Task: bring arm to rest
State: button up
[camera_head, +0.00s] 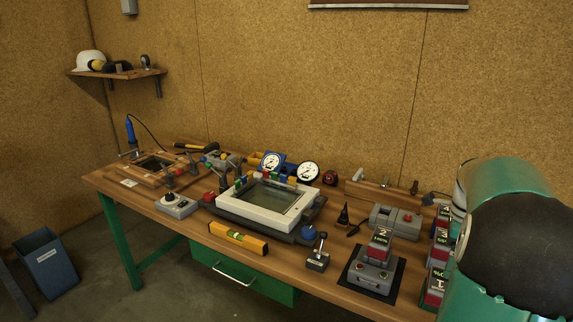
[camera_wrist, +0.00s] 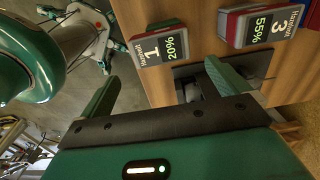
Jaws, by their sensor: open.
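My gripper (camera_wrist: 165,88) shows in the wrist view with its two green fingers wide apart and nothing between them. It is beside the edge of the workbench, close to the red and grey display modules marked 1 (camera_wrist: 160,46) and 3 (camera_wrist: 262,24). In the head view my green arm fills the right side and the gripper is hidden. The tilting glass frame (camera_head: 230,206), white with a dark pane, lies on the middle of the wooden bench (camera_head: 160,203) and looks nearly flat.
A grey box with a module on it (camera_head: 372,275) stands near the bench front, left of my arm. A yellow level (camera_head: 238,237), gauges (camera_head: 308,172), and a small control box (camera_head: 175,207) stand around the frame. A blue bin (camera_head: 47,262) is on the floor at left.

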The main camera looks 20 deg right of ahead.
jog(key=w+a+r+n+t+h, duration=0.1)
jog(key=a+r+n, duration=0.2)
jog(key=a+n, duration=0.55)
jog(key=w+a+r+n+t, duration=0.1)
jog(key=w+a+r+n, duration=0.15)
jog(key=a, duration=1.05)
jog(key=s+a+n+t, duration=0.1)
jog(key=s+a+n, duration=0.4)
jog(key=a+n, duration=0.3)
jog(key=s+a+n+t+y, duration=0.1)
jog(key=s+a+n+t, duration=0.1)
jog(key=s+a+n, duration=0.3)
jog(key=a+n, duration=0.3)
jog(key=a, duration=0.3)
jog(key=shift+a+f+n+t, duration=0.2)
jog(key=shift+f+n+t, duration=0.1)
jog(key=shift+n, duration=0.1)
